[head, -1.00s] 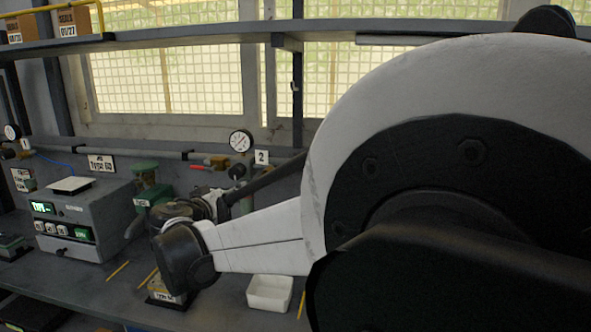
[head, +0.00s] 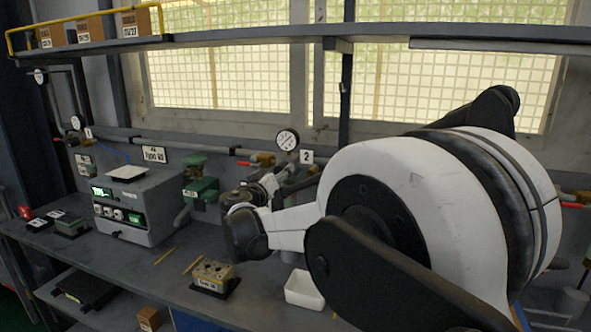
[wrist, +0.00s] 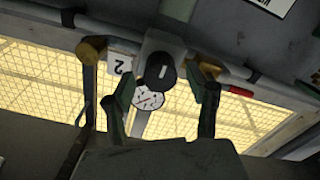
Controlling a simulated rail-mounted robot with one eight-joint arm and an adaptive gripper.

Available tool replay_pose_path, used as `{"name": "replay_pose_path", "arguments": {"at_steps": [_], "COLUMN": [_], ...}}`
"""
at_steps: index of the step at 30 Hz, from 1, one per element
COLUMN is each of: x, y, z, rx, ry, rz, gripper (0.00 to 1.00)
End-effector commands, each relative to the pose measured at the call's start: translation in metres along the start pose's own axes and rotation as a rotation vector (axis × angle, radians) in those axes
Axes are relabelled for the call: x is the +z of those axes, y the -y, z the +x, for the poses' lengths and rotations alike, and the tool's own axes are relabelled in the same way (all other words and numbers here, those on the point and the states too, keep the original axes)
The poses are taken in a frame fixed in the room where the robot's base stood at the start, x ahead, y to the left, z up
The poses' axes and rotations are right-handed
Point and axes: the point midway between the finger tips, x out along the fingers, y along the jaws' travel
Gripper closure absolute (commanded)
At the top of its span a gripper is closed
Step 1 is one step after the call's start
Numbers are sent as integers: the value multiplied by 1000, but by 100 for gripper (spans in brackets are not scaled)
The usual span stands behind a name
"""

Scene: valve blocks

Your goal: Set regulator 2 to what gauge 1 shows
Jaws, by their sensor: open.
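Gauge 1 (head: 77,122) is a small round white dial at the left of the pipe in the head view, beside a label 1 (head: 88,132). Its reading is too small to make out. Gauge 2 (head: 287,139) is a larger white dial beside label 2 (head: 306,157); it also shows in the wrist view (wrist: 148,98). Regulator 2's black knob (wrist: 161,72) has a white line mark and sits between my open gripper's fingers (wrist: 168,82). I cannot tell whether they touch it. In the head view my gripper (head: 284,176) is partly hidden by my arm.
A grey instrument box (head: 140,205) with a green display stands on the bench at left. A yellowish block (head: 213,273) and a white tray (head: 303,290) lie in front. Pencils lie on the bench. A red-handled valve (head: 256,160) is left of gauge 2.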

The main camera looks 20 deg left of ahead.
Motion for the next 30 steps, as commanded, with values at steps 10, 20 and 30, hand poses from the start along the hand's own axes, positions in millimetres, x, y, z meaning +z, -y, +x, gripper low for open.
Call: {"name": "replay_pose_path", "arguments": {"at_steps": [10,20,30], "x": [0,0,0], "y": [0,0,0], "z": [25,25,25], "rx": [0,-1,-1], "ry": [0,0,0], "rz": [0,0,-2], "gripper": [48,60,93]}}
